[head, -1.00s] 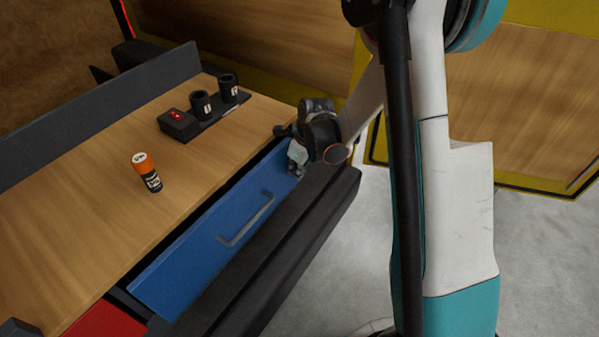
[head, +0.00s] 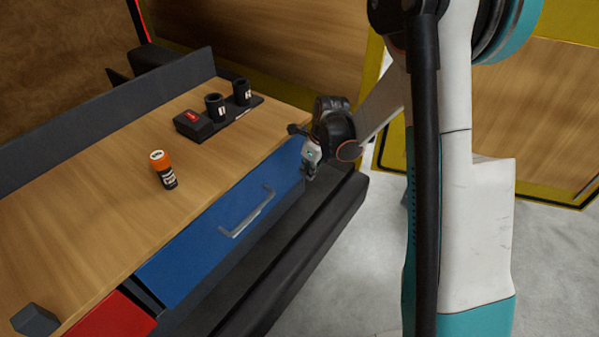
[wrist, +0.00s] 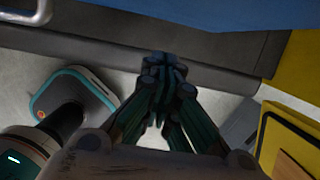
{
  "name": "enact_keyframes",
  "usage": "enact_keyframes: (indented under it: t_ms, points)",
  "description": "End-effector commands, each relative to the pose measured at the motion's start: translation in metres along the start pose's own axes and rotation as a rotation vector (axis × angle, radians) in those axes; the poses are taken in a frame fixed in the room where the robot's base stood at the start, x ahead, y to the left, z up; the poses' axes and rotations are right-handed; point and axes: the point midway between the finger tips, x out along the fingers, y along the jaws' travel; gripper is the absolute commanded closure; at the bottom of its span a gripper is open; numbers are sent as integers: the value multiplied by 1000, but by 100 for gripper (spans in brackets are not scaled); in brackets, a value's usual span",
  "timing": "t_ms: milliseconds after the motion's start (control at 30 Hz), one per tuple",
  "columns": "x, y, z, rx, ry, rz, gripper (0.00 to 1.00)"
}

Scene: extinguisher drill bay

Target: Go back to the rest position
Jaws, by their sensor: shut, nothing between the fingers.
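My gripper (head: 311,172) is beside the right end of the blue drawer front (head: 215,235), below the wooden worktop's edge. It is empty. In the wrist view the fingertips (wrist: 165,75) are together, pointing at the dark ledge, with the blue front (wrist: 200,12) above them. Whether the gripper touches the blue front I cannot tell. My arm runs up and right from the gripper.
A dark ledge (head: 300,250) runs below the drawer. Grey floor is clear at right.

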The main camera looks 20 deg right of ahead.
Motion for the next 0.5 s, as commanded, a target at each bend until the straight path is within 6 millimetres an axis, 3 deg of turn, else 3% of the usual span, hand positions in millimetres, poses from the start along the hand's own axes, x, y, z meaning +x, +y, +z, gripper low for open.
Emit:
enact_keyframes:
  t_ms: [33,200,500]
  points:
    - [-18,-1,1,1,0,-1,100]
    - [-51,0,1,1,1,-1,100]
    - [-78,0,0,0,2,-1,100]
